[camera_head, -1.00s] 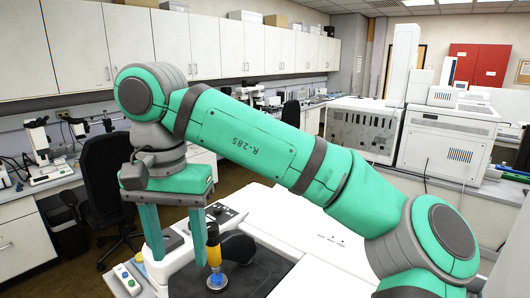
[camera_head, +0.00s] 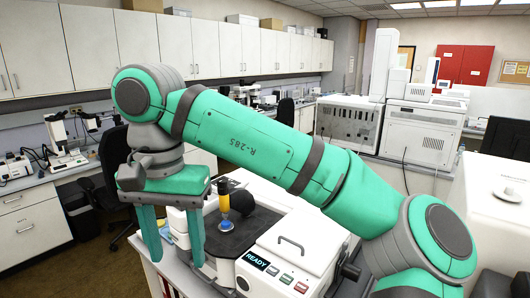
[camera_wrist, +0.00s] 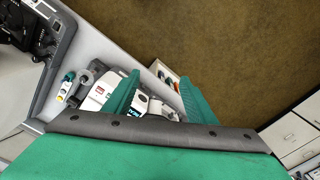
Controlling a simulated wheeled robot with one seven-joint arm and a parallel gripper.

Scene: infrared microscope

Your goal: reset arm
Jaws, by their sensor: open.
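My gripper (camera_head: 173,238) is at the left of the head view, pointing down with its two green fingers apart and nothing between them. My green arm crosses the head view from lower right to upper left and hides part of the bench.
A white instrument with a READY display (camera_head: 257,262) stands on the bench. A black chair (camera_head: 113,165) is at the left. Open floor (camera_wrist: 215,45) shows in the wrist view.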

